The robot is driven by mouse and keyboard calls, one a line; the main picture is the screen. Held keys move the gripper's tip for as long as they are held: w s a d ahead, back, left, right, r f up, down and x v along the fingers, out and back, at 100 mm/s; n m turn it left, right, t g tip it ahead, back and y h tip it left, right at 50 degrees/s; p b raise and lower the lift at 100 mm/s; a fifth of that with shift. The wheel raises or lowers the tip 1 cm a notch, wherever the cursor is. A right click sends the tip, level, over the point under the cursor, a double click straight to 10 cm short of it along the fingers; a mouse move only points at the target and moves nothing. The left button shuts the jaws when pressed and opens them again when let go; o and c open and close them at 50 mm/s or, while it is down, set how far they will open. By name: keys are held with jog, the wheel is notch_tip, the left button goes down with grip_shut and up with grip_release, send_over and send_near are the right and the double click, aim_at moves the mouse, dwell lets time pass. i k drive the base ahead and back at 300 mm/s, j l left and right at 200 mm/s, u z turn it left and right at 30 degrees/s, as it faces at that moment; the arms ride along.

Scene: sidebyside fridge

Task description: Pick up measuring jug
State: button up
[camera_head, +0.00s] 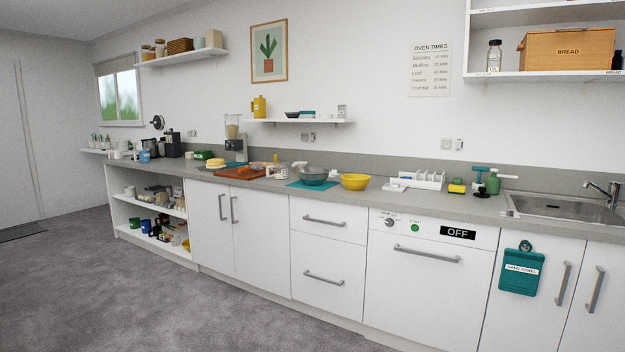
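I cannot pick out a measuring jug for sure at this size. A small pale jug-like vessel (282,172) stands on the counter (440,204), between the orange-brown board (240,174) and a grey-green bowl (313,176). A yellow jug-shaped container (259,107) stands on the small wall shelf (296,121) above. My gripper and arm are not in view.
A yellow bowl (355,181), a white dish rack (423,180) and a blender (232,132) stand on the counter. The sink (565,207) is at the right. Cabinets and a dishwasher (430,262) front the counter. The grey floor (130,295) before them is clear.

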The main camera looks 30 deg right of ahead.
aim_at(280, 170)
jog(key=i+l, duration=0.2)
jog(key=l, duration=0.2)
jog(key=i+l, duration=0.15)
jog(key=l, duration=0.2)
jog(key=i+l+z, duration=0.1)
jog(key=l, duration=0.3)
jog(key=i+l+z, duration=0.35)
jog(key=i, duration=0.5)
jog(key=i+j+z, duration=0.1)
jog(key=i+z, duration=0.25)
jog(key=i, duration=0.45)
jog(key=i+j+z, duration=0.2)
jog(key=i+j, duration=0.2)
jog(key=j, duration=0.2)
jog(key=i+j+z, duration=0.1)
jog(key=j, duration=0.2)
jog(key=i+j+z, duration=0.25)
jog(key=j, duration=0.45)
jog(key=i+j+z, duration=0.1)
jog(key=i+j, duration=0.15)
jog(key=j, duration=0.15)
jog(key=i+j+z, duration=0.1)
jog(key=j, duration=0.25)
